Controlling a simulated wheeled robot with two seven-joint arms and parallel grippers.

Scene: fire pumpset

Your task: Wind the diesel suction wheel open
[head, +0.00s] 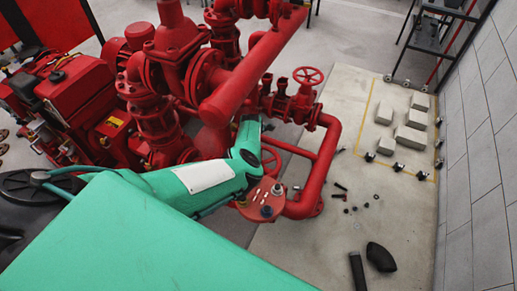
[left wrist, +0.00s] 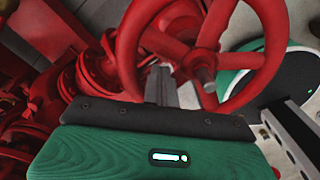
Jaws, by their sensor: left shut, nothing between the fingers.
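A large red handwheel (left wrist: 205,58) with spokes and a grey hub end fills the upper middle of the left wrist view. My left gripper (left wrist: 165,76) is shut and empty. Its grey fingers reach up at the wheel's near side, inside the rim's outline and left of the hub; I cannot tell whether they touch it. In the head view, part of a dark red wheel (head: 271,159) shows beside my green arm, which hides the rest of it and the left gripper. My right gripper is not in view.
Another red handwheel (head: 308,76) tops a valve on the red pipework (head: 322,165). A red flanged plate (head: 265,203) lies close to my arm. Loose small parts and a black elbow (head: 380,257) lie on the pale floor mat (head: 345,100), with several blocks beyond.

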